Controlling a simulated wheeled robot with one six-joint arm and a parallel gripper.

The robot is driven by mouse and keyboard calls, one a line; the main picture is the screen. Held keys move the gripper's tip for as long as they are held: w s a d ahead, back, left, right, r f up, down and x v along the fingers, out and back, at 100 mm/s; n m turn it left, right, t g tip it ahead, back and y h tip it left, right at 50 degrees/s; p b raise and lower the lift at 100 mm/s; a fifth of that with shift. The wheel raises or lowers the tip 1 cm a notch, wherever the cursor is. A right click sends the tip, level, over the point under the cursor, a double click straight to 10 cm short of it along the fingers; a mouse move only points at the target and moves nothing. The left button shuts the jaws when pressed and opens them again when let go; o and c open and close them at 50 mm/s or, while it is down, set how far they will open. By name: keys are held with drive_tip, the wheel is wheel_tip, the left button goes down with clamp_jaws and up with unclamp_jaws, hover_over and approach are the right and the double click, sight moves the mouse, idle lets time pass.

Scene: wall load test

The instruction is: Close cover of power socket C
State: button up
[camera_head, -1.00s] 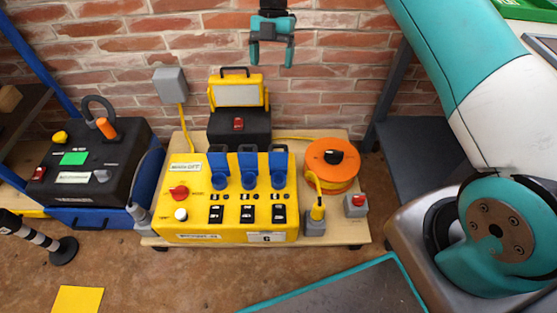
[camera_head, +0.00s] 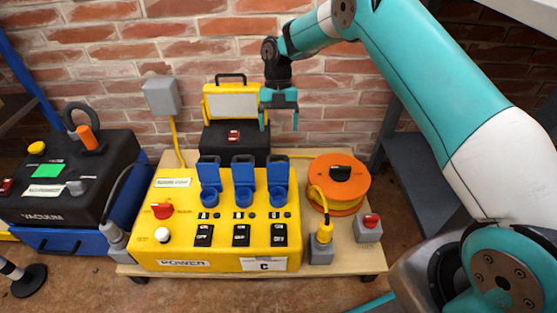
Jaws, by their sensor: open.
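A yellow power box (camera_head: 220,235) stands on a low wooden board. It has a row of three blue sockets, each with its blue cover raised upright: the left cover (camera_head: 209,171), the middle cover (camera_head: 243,169) and the right cover (camera_head: 278,169). The letters by the sockets are too small to read surely, so I cannot tell which is C. A front label on the box reads "C". My gripper (camera_head: 279,121) is open and empty, fingers pointing down. It appears above and behind the right cover, apart from it.
A yellow-and-black work light (camera_head: 233,105) stands behind the box. A black vacuum unit (camera_head: 65,180) stands to the left. A brick wall closes off the back.

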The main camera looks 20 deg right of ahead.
sight(278, 167)
drive_tip(key=b+x, duration=0.2)
drive_tip(key=x, duration=0.6)
drive_tip(key=shift+b, duration=0.35)
drive_tip(key=c, duration=1)
drive_tip(key=shift+a+r, duration=0.1)
drive_tip(key=shift+c, duration=0.2)
